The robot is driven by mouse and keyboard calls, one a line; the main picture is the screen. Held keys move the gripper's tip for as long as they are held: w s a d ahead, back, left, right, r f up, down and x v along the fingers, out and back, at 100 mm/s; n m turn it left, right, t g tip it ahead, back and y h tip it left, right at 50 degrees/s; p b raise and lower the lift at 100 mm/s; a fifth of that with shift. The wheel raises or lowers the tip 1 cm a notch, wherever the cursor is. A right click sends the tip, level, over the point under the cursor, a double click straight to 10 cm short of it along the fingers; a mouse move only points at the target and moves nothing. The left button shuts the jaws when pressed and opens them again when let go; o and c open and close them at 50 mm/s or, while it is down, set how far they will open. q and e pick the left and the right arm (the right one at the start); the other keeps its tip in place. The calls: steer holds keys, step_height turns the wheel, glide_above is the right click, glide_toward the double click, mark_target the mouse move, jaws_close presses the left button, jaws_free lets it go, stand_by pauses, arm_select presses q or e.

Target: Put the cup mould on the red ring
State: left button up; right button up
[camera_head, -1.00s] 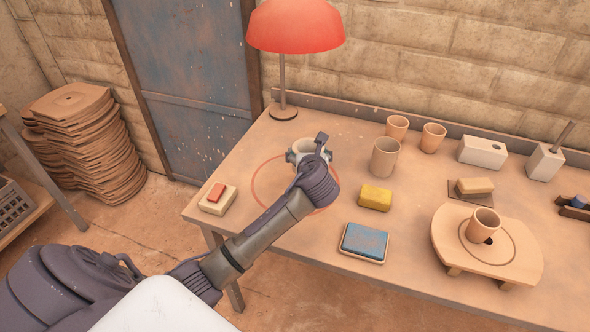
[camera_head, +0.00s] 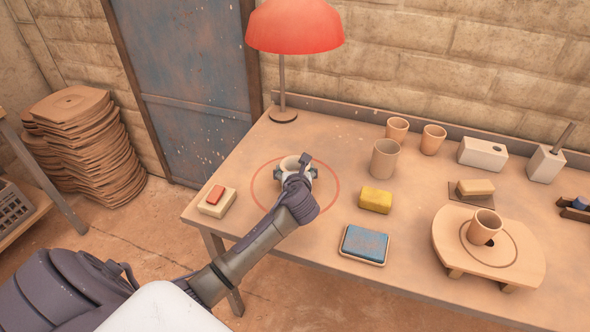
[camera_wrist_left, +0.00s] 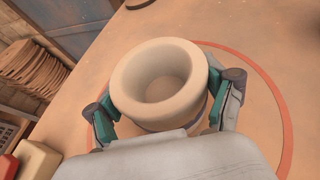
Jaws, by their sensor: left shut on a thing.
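The cup mould (camera_head: 289,163) is a pale, thick-walled round piece, upright with its hollow facing up. My left gripper (camera_head: 297,174) is shut on it, one finger on each side, as the left wrist view shows with the mould (camera_wrist_left: 160,84) between the fingers of the gripper (camera_wrist_left: 165,108). The red ring (camera_head: 338,190) is a thin circle marked on the table top; it also shows in the left wrist view (camera_wrist_left: 289,130). The mould is over the inside of the ring. I cannot tell whether its base touches the table. My right gripper is not in view.
A red lamp (camera_head: 295,28) stands behind the ring. Left of it is a block with a red piece (camera_head: 216,194). To the right are a yellow sponge (camera_head: 375,200), a blue sponge in a dish (camera_head: 364,243), several clay cups (camera_head: 385,160) and a wooden bat (camera_head: 450,240).

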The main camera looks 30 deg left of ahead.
arm_select(q)
steer(key=o, duration=1.2)
steer(key=shift+c, duration=0.2)
steer(key=shift+o, duration=0.6)
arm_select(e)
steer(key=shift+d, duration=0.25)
arm_select(q)
steer(key=shift+r, duration=0.1)
steer(key=shift+s+d+r, duration=0.15)
steer(key=shift+s+d, duration=0.05)
steer(key=shift+s, duration=0.05)
steer(key=p+v, duration=0.1)
steer(key=v, duration=1)
steer(key=shift+s, duration=0.2)
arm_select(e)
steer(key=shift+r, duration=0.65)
arm_select(q)
steer(key=shift+r, duration=0.15)
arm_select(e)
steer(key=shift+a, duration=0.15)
